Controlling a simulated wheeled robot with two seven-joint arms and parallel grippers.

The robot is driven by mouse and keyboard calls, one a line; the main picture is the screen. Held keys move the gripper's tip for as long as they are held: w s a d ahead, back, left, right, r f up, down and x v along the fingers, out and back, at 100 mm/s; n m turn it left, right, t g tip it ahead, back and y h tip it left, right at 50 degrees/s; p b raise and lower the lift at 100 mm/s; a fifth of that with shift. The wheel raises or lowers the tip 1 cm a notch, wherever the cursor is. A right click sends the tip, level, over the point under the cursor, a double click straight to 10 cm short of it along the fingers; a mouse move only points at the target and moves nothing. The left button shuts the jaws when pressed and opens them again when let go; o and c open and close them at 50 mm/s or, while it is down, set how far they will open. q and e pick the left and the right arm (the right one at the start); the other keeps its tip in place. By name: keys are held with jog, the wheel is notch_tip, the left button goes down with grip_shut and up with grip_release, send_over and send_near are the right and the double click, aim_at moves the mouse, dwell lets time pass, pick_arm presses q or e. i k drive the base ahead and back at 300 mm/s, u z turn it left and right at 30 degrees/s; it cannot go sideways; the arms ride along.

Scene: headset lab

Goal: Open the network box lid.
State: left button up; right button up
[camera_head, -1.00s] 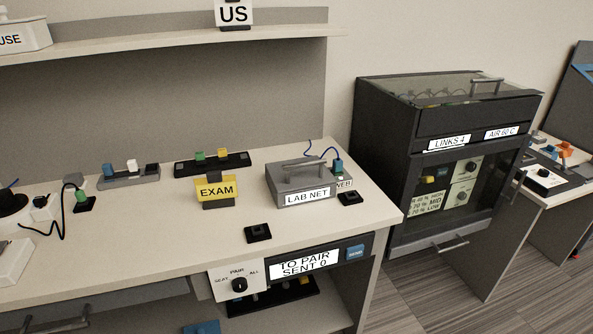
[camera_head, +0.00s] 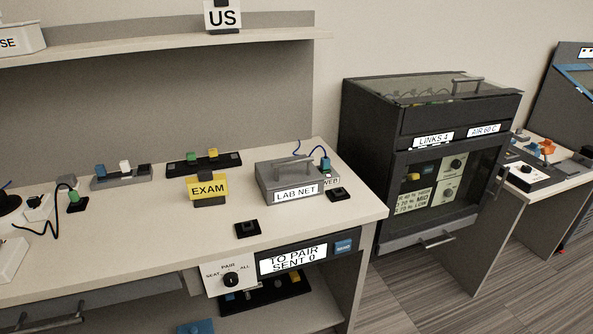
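The network box (camera_head: 274,188) is a grey box labelled "LAB NET" near the right end of the desk. Its lid (camera_head: 290,170) lies flat on top, shut, with a bar handle (camera_head: 293,161) across it. A blue plug with a dark cable (camera_head: 325,165) stands at its right rear corner, beside a partly hidden label. Neither of my grippers is in view.
The desk top (camera_head: 150,240) is mostly clear in front. A yellow "EXAM" sign (camera_head: 208,188) stands left of the box, and small black pads (camera_head: 247,229) lie nearby. A dark cabinet (camera_head: 425,150) stands to the right. A control panel (camera_head: 293,259) hangs under the desk edge.

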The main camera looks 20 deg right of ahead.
aim_at(288, 162)
jog(key=k, duration=1.15)
jog(key=z, duration=1)
jog(key=i, duration=1.65)
jog(key=u, duration=0.55)
